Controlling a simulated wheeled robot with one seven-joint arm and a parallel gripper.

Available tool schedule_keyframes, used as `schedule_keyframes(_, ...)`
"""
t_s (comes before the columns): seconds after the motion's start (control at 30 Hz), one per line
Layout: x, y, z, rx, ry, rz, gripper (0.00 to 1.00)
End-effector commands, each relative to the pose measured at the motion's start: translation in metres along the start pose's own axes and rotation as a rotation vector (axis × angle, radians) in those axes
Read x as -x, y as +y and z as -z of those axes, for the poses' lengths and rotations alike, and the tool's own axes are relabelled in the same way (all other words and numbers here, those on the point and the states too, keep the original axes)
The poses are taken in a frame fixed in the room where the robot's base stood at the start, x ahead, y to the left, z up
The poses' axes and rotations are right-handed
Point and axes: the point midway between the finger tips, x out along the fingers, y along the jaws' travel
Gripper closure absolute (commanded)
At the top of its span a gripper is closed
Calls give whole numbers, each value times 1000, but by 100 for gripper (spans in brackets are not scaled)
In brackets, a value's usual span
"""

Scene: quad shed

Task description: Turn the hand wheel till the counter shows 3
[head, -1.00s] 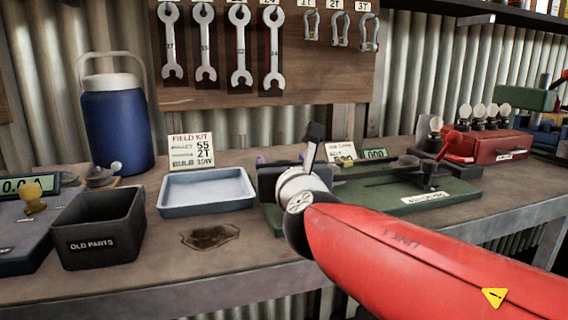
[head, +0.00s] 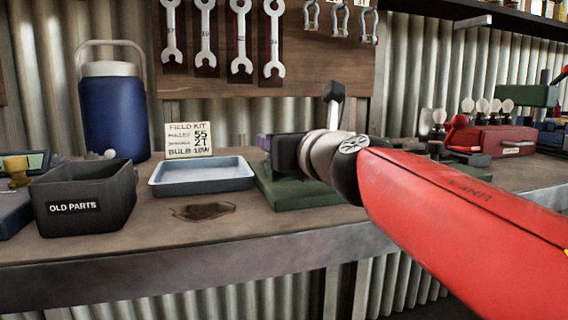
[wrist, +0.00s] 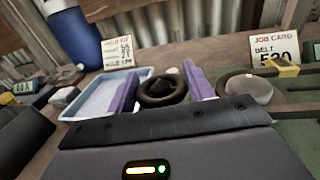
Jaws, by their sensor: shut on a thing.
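The hand wheel (wrist: 163,99), a dark ring with a hub, sits between the two purple fingers of my gripper (wrist: 162,86) in the wrist view. My gripper is shut on it. In the head view my gripper (head: 270,145) is over the left end of the green base (head: 300,194), and its dark body and my red arm hide the wheel. The counter is hidden behind my arm in the head view. I cannot read it in the wrist view either.
A job card (wrist: 275,48) reading BELT 520 and a round grey disc (wrist: 262,91) are right of the wheel. A blue-grey tray (head: 203,182), an OLD PARTS bin (head: 85,205) and a blue jug (head: 112,115) stand left. A red box with bulbs (head: 500,140) is at right.

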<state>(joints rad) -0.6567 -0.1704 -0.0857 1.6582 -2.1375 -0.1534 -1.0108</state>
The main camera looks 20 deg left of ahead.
Motion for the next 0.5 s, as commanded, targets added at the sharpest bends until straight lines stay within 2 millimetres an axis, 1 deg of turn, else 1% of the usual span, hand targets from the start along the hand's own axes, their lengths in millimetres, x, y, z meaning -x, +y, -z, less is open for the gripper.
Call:
schedule_keyframes(0.03,0,-1,3,2,0,-7,71)
schedule_keyframes(0.37,0,0,0,3,2,-15,71)
schedule_keyframes(0.4,0,0,0,3,2,-15,47)
schedule_keyframes(0.5,0,0,0,3,1,-15,34)
